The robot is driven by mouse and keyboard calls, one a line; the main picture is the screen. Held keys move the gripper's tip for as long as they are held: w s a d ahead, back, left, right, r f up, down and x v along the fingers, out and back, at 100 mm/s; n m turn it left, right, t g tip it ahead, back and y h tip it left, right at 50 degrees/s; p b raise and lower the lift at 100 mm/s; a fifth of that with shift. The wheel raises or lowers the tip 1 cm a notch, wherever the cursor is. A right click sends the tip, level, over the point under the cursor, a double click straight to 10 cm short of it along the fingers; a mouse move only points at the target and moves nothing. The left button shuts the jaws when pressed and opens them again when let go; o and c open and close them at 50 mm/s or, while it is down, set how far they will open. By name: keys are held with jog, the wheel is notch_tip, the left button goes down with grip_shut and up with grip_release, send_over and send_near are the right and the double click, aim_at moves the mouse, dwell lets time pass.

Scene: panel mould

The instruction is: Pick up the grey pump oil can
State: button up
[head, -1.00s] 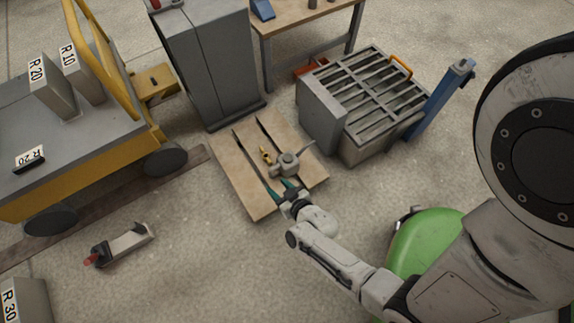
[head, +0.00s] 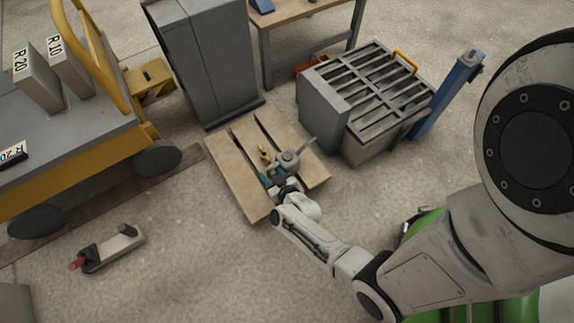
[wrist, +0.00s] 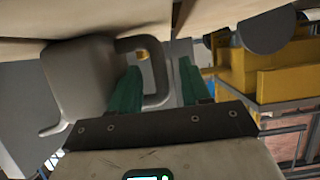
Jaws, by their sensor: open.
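The grey pump oil can (head: 288,160) stands on a wooden pallet (head: 228,165), its spout pointing up to the right in the head view. In the wrist view the can's body (wrist: 80,85) fills the left side, and its dark loop handle (wrist: 143,43) reaches between the fingers. My gripper (head: 272,178) is at the near side of the can, its green fingers partly hidden by the wrist. In the wrist view my gripper (wrist: 160,72) is open, with one finger on each side of the handle. I cannot tell whether either finger touches it.
A small brass piece (head: 264,153) lies on the pallet beside the can. A grey cabinet (head: 208,65) stands behind, a slatted grey crate (head: 325,112) to the right, and a yellow cart (head: 85,150) to the left. Open floor lies in front of the pallet.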

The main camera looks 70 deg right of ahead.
jog(key=shift+w+d+f, duration=0.3)
jog(key=shift+w+d, duration=0.05)
jog(key=shift+w, duration=0.15)
jog(key=shift+c, duration=0.2)
grip_shut()
jog(key=shift+r, duration=0.1)
